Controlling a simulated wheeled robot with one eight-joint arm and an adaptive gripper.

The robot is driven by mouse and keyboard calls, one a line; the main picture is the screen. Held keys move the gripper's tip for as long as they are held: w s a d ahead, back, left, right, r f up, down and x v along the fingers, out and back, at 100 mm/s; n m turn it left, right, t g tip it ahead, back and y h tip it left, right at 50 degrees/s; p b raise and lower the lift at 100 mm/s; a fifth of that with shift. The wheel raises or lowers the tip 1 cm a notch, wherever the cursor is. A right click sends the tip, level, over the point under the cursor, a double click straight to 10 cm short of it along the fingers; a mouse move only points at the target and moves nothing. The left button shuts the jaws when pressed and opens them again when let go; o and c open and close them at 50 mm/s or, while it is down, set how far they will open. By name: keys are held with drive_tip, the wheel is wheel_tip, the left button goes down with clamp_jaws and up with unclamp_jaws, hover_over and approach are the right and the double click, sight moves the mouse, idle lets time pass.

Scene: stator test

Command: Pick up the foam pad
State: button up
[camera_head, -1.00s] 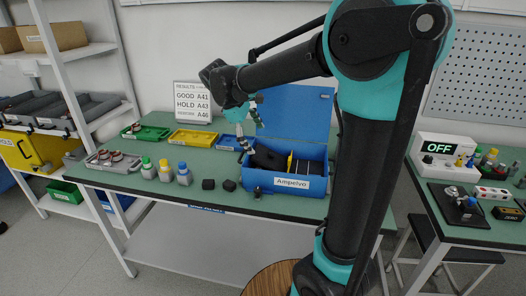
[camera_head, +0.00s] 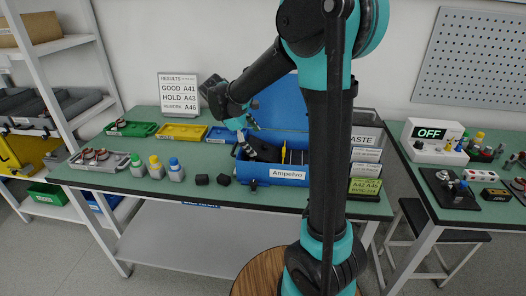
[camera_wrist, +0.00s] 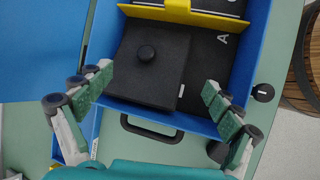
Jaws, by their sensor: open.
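A black foam pad (camera_wrist: 130,80) with a round knob on top lies inside the open blue case (camera_head: 241,172) in the wrist view. It lies partly over a dark panel in the same compartment. My gripper (camera_wrist: 158,77) is open and empty, its green-padded fingers spread to either side of the pad and apart from it. In the head view my gripper (camera_head: 247,140) points down over the left part of the case.
A yellow divider (camera_wrist: 190,12) crosses the case, and a black handle (camera_wrist: 151,129) sits on its near wall. Green, yellow and blue trays, bottles (camera_head: 156,168) and small black blocks (camera_head: 202,180) stand left of the case. A second bench (camera_head: 450,200) stands at right.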

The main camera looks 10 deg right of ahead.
sight(265, 153)
drive_tip(key=shift+s+x, duration=0.2)
drive_tip(key=shift+x, duration=2.6)
drive_tip(key=shift+c, duration=0.6)
drive_tip(key=c, duration=1.1)
drive_tip(key=shift+c, duration=0.2)
